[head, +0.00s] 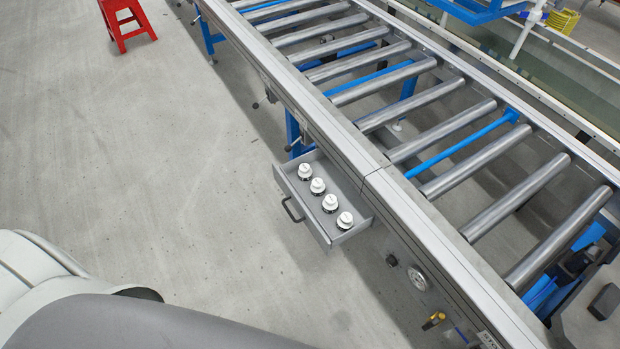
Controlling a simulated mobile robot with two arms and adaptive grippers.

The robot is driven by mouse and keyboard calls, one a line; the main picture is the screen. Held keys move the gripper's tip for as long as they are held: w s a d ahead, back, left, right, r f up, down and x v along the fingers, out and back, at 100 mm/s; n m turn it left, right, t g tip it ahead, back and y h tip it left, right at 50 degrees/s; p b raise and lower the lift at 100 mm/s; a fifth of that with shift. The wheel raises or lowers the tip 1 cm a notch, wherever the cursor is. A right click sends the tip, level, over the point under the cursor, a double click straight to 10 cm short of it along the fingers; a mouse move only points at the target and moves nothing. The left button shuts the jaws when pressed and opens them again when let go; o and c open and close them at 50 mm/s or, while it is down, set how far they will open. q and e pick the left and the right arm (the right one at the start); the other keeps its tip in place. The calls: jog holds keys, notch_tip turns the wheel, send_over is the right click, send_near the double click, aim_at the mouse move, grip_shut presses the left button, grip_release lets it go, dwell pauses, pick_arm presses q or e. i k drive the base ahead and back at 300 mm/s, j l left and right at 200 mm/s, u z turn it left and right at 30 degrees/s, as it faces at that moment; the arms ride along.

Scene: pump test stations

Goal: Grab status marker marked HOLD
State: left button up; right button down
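A grey drawer (296,208) stands pulled out from the side of the roller conveyor, with a dark handle on its front. Neither of my grippers is in view.
The roller conveyor (375,178) runs from the upper left to the lower right. A red stool (126,22) stands at the upper left. The floor left of the drawer is clear.

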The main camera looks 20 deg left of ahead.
aim_at(344, 222)
jog(key=i+u, duration=0.15)
jog(key=u, duration=0.6)
jog(key=i+l, duration=0.25)
jog(key=i, duration=0.1)
